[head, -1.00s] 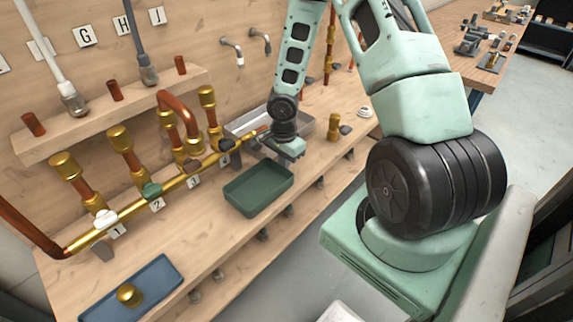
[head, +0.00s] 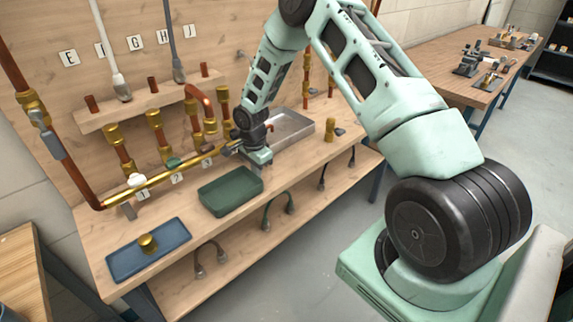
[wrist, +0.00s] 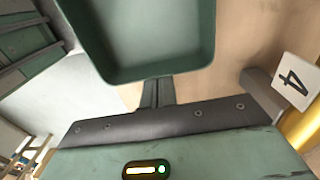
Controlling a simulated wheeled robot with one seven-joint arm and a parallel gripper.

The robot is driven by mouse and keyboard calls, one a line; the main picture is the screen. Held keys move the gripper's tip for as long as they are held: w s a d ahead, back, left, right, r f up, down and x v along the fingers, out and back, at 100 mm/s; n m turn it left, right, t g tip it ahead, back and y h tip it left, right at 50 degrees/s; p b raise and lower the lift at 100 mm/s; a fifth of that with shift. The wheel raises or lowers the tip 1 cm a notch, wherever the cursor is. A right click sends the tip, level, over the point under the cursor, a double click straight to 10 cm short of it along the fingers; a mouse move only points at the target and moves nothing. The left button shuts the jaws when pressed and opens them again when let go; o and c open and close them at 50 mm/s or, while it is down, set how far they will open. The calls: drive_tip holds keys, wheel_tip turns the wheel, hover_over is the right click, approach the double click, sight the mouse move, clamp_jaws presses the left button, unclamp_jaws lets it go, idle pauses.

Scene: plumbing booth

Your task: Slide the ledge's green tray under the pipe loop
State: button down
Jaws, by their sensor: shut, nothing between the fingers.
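The green tray (head: 214,207) lies on the wooden ledge, in front of the brass pipe with numbered tags. An arched copper pipe (head: 205,103), the likely loop, rises behind that pipe from brass fittings. My gripper (head: 257,163) is low over the ledge at the tray's back right end. In the wrist view the tray (wrist: 150,74) fills the top middle. My shut, empty fingers (wrist: 158,84) point at its end wall. I cannot tell whether they touch it.
A blue tray (head: 117,266) with a brass piece (head: 148,243) lies at the ledge's left end. A grey metal tray (head: 300,124) stands behind my gripper. A small brass fitting (head: 329,131) stands to the right. Tag 4 (wrist: 297,80) is close beside my gripper.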

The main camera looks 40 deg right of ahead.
drive_tip(key=shift+a, duration=0.65)
drive_tip(key=shift+d, duration=0.1)
drive_tip(key=shift+d, duration=0.4)
drive_tip(key=d, duration=0.3)
wheel_tip(320, 180, up, 10)
drive_tip(key=b, duration=0.2)
